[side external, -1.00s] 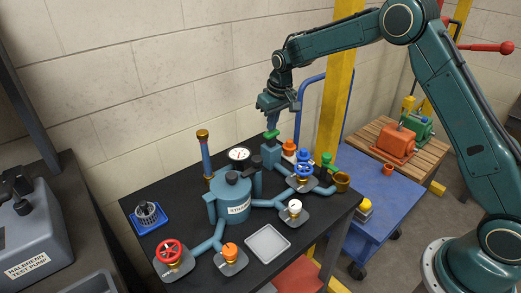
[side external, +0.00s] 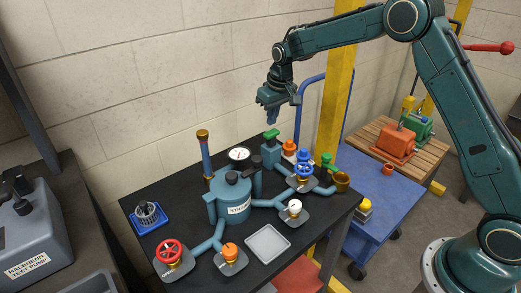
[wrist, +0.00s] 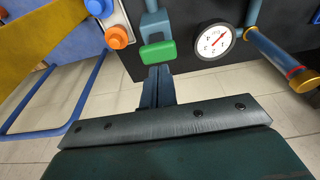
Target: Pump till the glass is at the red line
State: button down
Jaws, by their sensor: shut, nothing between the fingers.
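The pump has a green handle (side external: 271,134) on a blue-grey body (side external: 271,153) at the back of the black bench. The green handle also shows in the wrist view (wrist: 158,52), just beyond my fingertips. My gripper (side external: 272,121) is shut and empty, pointing down a little above the handle, apparently apart from it. In the wrist view my closed fingers (wrist: 158,70) point toward the handle. The sight glass (side external: 206,156) is an upright blue tube with a gold cap, left of the tank. In the wrist view the tube (wrist: 270,48) has a red band near its capped end; its fluid level is unclear.
A blue-grey tank (side external: 232,200) with pipes and valves fills the middle of the bench. A white-faced gauge (side external: 239,154) stands between glass and pump. A yellow post (side external: 335,115) and blue cart rail (side external: 310,105) stand right of my gripper. An empty grey tray (side external: 267,243) lies in front.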

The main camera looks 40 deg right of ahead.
jog(key=shift+r, duration=2.45)
jog(key=s+a+r+t, duration=0.1)
jog(key=s+r, duration=0.6)
jog(key=s, duration=0.3)
jog(key=s+r+t, duration=0.1)
jog(key=s+r, duration=0.6)
jog(key=s, duration=0.3)
jog(key=s+a+f+t, duration=0.1)
jog(key=s+f, duration=0.2)
jog(key=s, duration=1.8)
jog(key=shift+f, duration=0.15)
